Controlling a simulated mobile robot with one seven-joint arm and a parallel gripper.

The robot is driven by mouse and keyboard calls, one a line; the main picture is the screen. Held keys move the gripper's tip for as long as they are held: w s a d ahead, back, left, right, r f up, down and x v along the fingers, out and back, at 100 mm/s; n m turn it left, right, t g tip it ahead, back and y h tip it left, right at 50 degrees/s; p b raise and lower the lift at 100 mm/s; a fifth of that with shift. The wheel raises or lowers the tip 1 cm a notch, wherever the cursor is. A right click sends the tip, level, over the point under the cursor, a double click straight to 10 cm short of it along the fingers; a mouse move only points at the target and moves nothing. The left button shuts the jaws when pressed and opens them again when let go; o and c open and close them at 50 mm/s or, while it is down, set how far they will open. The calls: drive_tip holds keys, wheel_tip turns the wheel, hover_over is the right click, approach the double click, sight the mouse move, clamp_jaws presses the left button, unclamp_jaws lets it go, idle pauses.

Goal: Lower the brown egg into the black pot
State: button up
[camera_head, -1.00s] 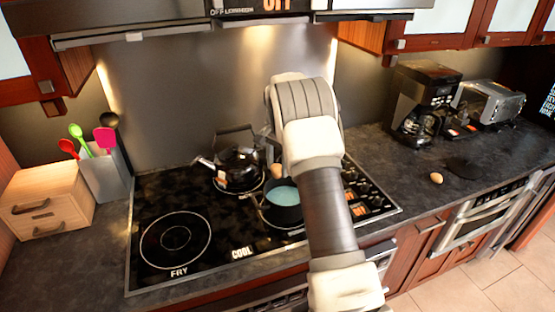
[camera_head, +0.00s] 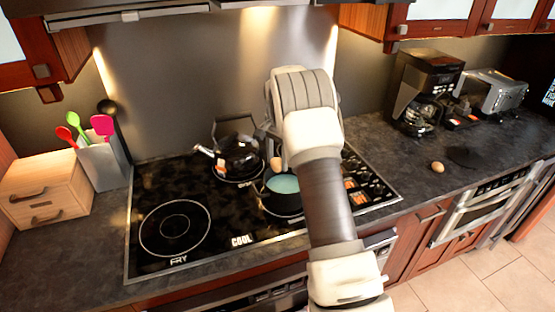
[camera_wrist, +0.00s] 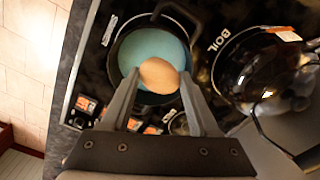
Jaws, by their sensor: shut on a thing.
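The brown egg (camera_wrist: 159,74) is held between the two fingertips of my gripper (camera_wrist: 160,82) in the wrist view. It also shows in the head view (camera_head: 276,163), small and partly hidden by my arm. The black pot (camera_head: 277,206) stands on the stove and holds pale blue-green liquid. In the wrist view the pot (camera_wrist: 117,88) lies beneath the egg, which overlaps the near part of the liquid. The egg appears above the liquid, near the pot's back rim in the head view. My arm hides the pot's right side in the head view.
A black kettle (camera_head: 237,156) stands on the burner just behind and left of the pot; it is close beside it in the wrist view (camera_wrist: 265,75). The front-left burner (camera_head: 174,228) is bare. Another egg (camera_head: 437,167) lies on the right counter near the coffee maker (camera_head: 425,90).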

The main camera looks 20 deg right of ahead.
drive_tip(key=shift+f, duration=0.15)
drive_tip(key=shift+f+b, duration=2.45)
drive_tip(key=shift+f, duration=1.55)
drive_tip(key=shift+f+b, duration=1.3)
drive_tip(key=shift+f, duration=0.8)
drive_tip(key=o, duration=0.8)
drive_tip(key=shift+o, duration=0.2)
drive_tip(key=shift+r, duration=0.2)
